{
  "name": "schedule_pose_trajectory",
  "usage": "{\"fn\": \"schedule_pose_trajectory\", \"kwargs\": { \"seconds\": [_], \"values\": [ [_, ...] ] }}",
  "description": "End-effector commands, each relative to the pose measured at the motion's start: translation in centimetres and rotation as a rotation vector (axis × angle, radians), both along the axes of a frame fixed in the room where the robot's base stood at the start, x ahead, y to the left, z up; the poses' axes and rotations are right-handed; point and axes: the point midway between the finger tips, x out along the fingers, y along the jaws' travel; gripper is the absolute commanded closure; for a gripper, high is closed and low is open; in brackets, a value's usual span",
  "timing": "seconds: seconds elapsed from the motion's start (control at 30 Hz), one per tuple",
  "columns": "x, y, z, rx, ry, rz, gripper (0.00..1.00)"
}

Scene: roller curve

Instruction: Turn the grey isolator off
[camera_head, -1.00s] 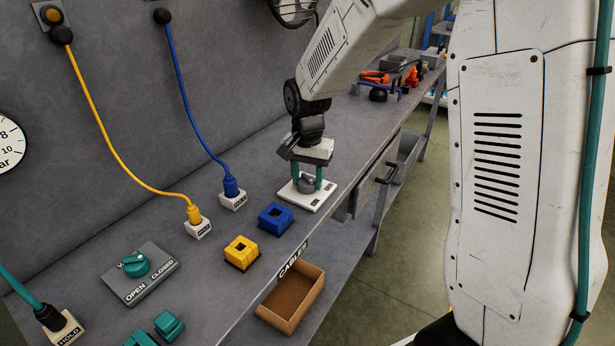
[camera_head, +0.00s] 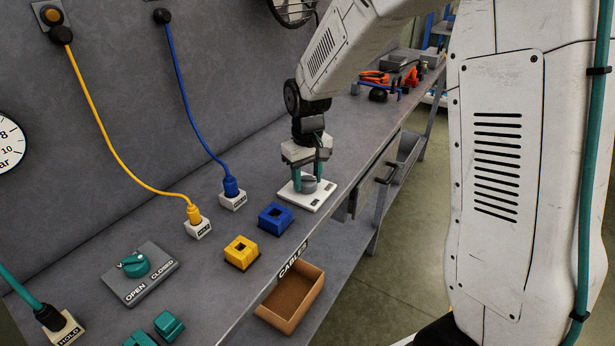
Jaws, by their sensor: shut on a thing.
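The grey isolator knob (camera_head: 309,185) sits on a white base plate (camera_head: 296,200) on the workbench, right of the blue socket block. My gripper (camera_head: 309,182) points straight down over it. Its two teal fingers are shut on the grey knob, one on each side. The labels on the plate are too small to read, and part of the knob is hidden behind the fingers.
A blue socket block (camera_head: 275,218) and a yellow one (camera_head: 241,252) stand to the left. A teal valve knob (camera_head: 136,264) sits on a grey OPEN/CLOSED plate. Blue (camera_head: 197,110) and yellow (camera_head: 110,140) cables run to HOLD blocks. A cardboard box (camera_head: 290,297) is below the bench edge.

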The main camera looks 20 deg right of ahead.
Motion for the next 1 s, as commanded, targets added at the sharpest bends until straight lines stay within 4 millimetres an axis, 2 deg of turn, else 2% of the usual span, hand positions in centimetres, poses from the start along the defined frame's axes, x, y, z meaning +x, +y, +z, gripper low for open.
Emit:
{"fn": "schedule_pose_trajectory", "kwargs": {
  "seconds": [0.43, 1.0],
  "values": [
    [0.08, -0.01, 0.09, 0.0, -0.003, 0.259, 0.79],
    [0.1, -0.01, 0.1, 0.0, -0.003, 0.31, 0.79]
  ]
}}
